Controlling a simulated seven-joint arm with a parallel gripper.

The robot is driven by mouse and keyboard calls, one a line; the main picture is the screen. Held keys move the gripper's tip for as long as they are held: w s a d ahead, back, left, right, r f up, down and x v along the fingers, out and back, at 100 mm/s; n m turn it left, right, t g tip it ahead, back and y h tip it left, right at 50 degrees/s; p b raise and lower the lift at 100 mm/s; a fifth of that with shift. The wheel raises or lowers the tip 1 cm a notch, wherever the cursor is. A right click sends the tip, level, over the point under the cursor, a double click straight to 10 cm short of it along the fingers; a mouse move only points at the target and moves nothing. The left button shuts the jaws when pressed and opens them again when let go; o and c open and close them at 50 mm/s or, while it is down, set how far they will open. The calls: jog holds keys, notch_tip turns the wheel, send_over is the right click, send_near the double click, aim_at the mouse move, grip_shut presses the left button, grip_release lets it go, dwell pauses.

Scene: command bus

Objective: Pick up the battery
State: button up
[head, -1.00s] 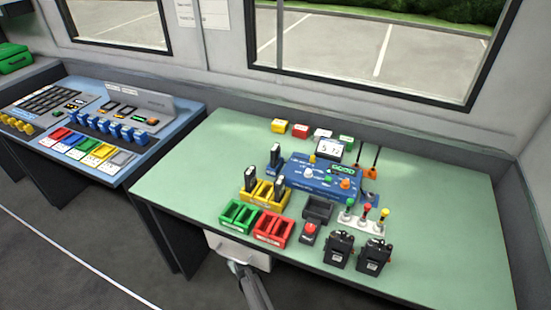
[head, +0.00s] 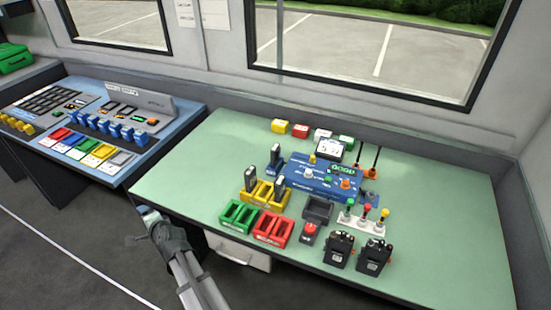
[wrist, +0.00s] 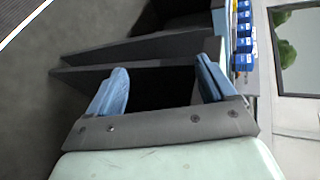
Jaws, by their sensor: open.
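Dark upright blocks that look like batteries stand at the yellow holder on the green table: one at the back (head: 276,153), one at the right (head: 279,185) and one at the left (head: 250,179). I cannot tell which one the task means. The yellow holder (head: 262,196) has open slots. My gripper (head: 140,226) is off the table's front left edge, left of the batteries and apart from them. In the wrist view my gripper (wrist: 160,78) has its two blue fingers spread with nothing between them. No battery shows in the wrist view.
A green holder (head: 238,216) and a red holder (head: 272,230) stand in front of the yellow one. A blue device (head: 318,181) is behind, right. Two black boxes (head: 356,254) sit near the front edge. The table's left part is clear. A control desk (head: 84,128) stands left.

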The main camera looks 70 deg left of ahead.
jog(key=s+a+r+m+g+h, duration=0.1)
jog(key=s+r+m+g, duration=0.1)
jog(key=r, duration=0.4)
jog(key=s+a+r+m+g, duration=0.1)
jog(key=r+g, duration=0.1)
jog(key=r, duration=0.4)
notch_tip(320, 180, up, 15)
jog(key=n+t+h, duration=1)
jog(key=n, duration=1.6)
send_over(276, 147)
jog(key=f, duration=0.7)
jog(key=shift+w+d+f, duration=0.2)
jog(key=shift+d+f, duration=0.05)
jog(key=shift+d, duration=0.05)
jog(key=shift+s+a+f, duration=0.1)
jog(key=shift+f, duration=1.4)
jog(key=shift+s+a+f, duration=0.1)
jog(key=shift+f, duration=1.4)
